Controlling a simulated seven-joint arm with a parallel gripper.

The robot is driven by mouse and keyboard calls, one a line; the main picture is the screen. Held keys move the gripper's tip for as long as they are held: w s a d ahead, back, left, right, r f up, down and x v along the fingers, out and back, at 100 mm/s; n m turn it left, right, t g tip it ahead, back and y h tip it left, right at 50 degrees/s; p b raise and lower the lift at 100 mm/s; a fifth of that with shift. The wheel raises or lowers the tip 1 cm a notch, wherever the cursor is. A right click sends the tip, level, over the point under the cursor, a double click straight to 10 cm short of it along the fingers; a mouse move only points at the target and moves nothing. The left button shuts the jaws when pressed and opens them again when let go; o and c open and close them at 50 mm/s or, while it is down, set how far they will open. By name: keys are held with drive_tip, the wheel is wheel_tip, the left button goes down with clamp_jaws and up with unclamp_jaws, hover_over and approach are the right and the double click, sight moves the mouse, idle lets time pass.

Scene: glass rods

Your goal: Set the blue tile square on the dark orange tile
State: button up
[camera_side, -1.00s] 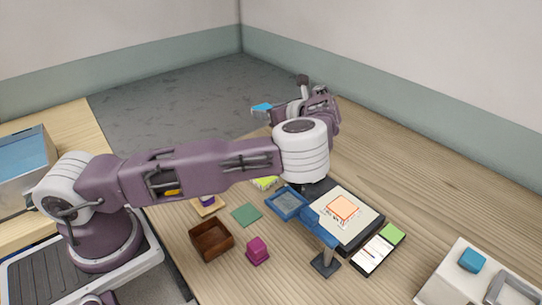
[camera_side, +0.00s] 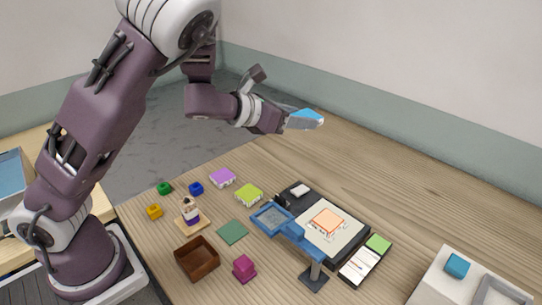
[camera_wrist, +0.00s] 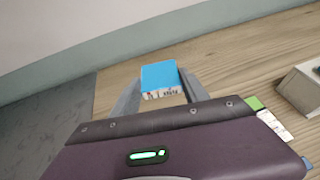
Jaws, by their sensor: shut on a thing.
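My gripper (camera_side: 296,119) is raised in the air above the back of the table, shut on the blue tile (camera_side: 307,117). In the wrist view the blue tile (camera_wrist: 159,76) sits between the two grey fingers, blue face showing and a white, marked side edge below it. The dark orange tile is probably the orange-topped tile (camera_side: 327,221) with white, marked sides. It lies on a pale pad on a dark flat device at the middle right of the table, well below and apart from my gripper. Nothing lies on its top face.
A blue magnifier on a stand (camera_side: 290,231) stands close to the orange tile's left front. Purple (camera_side: 222,177) and lime (camera_side: 249,194) tiles lie to the left. A brown open box (camera_side: 197,259) and magenta block (camera_side: 244,268) are in front.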

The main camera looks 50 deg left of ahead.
sight(319, 213)
drive_tip(key=d+f+m+g+h, duration=0.2)
drive_tip(key=d+f+m+h, duration=0.1)
drive_tip(key=d+m, duration=0.1)
drive_tip(key=d+f+m+g+h, duration=0.3)
drive_tip(key=f+m, duration=0.1)
drive_tip(key=d+f+m+g+h, duration=0.3)
drive_tip(key=d+f+h, duration=0.1)
drive_tip(key=shift+s+d+f+m, duration=0.1)
drive_tip(key=shift+s+d+m, duration=0.05)
drive_tip(key=shift+d+m, duration=0.2)
drive_tip(key=s+m+g, duration=0.1)
drive_tip(key=g, duration=0.1)
drive_tip(key=s+f+m+g+h, duration=0.1)
drive_tip(key=m+g, duration=0.1)
drive_tip(key=shift+d, duration=0.15)
drive_tip(key=shift+s+r+m+g, duration=0.1)
drive_tip(key=shift+s+m+g, duration=0.15)
drive_tip(key=shift+m+g, duration=0.3)
drive_tip(key=shift+s+a, duration=0.1)
drive_tip(key=shift+a, duration=0.15)
drive_tip(key=shift+f, duration=2.85)
